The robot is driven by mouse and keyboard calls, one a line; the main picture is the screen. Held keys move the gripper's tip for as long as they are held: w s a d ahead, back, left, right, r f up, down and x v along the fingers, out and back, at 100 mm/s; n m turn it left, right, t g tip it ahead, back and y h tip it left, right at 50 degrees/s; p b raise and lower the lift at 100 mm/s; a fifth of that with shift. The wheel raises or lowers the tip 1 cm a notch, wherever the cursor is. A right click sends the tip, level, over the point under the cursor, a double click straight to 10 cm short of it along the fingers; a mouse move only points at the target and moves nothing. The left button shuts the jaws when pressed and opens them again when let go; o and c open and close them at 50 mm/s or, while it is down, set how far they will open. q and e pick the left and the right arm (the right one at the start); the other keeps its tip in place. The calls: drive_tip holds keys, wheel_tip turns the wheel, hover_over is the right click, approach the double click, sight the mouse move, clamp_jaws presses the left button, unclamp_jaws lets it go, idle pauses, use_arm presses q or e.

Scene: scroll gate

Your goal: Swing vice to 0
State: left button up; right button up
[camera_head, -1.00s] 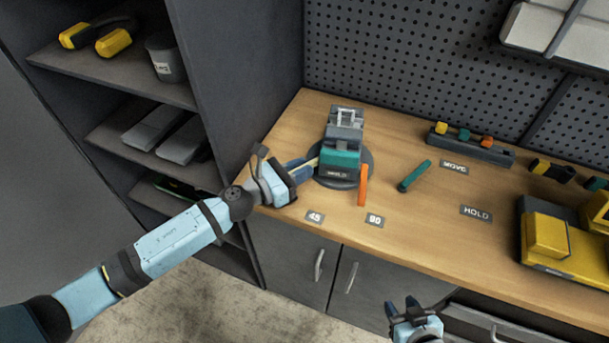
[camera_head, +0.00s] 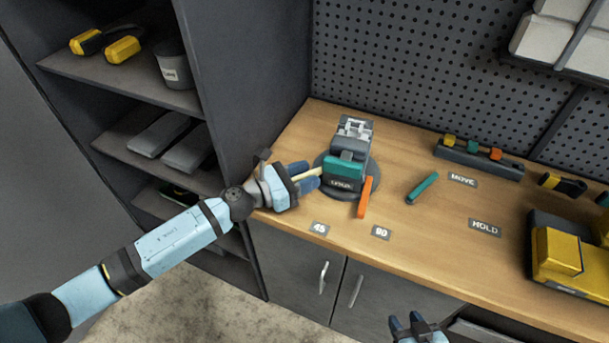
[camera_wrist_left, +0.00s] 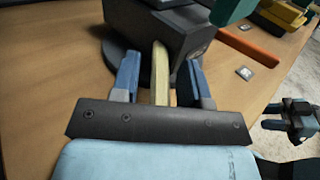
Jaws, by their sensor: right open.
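The vice (camera_head: 345,170), grey with a teal front jaw, sits on a round dark base (camera_head: 325,188) on the workbench. A pale yellow bar (camera_head: 308,174) sticks out from its left side; the bar also shows in the left wrist view (camera_wrist_left: 160,75). My left gripper (camera_head: 308,177) is open, with its blue fingers on either side of the bar and gaps showing in the left wrist view (camera_wrist_left: 162,72). An orange lever (camera_head: 365,197) lies beside the vice base at right. The labels 45 (camera_head: 319,228) and 90 (camera_head: 381,233) are in front. My right gripper (camera_head: 408,322) is open and empty, low in front of the bench.
A teal stick (camera_head: 422,188) lies right of the vice, near the MOVE (camera_head: 463,180) and HOLD (camera_head: 485,228) labels. A dark block with coloured pegs (camera_head: 478,158) is behind. A yellow case (camera_head: 555,250) stands at right. A shelf unit (camera_head: 120,75) stands at left.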

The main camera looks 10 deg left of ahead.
use_arm(q)
drive_tip(key=b+v, duration=0.3)
drive_tip(key=v, duration=1)
drive_tip(key=shift+s+a, duration=0.25)
drive_tip(key=shift+a, duration=0.1)
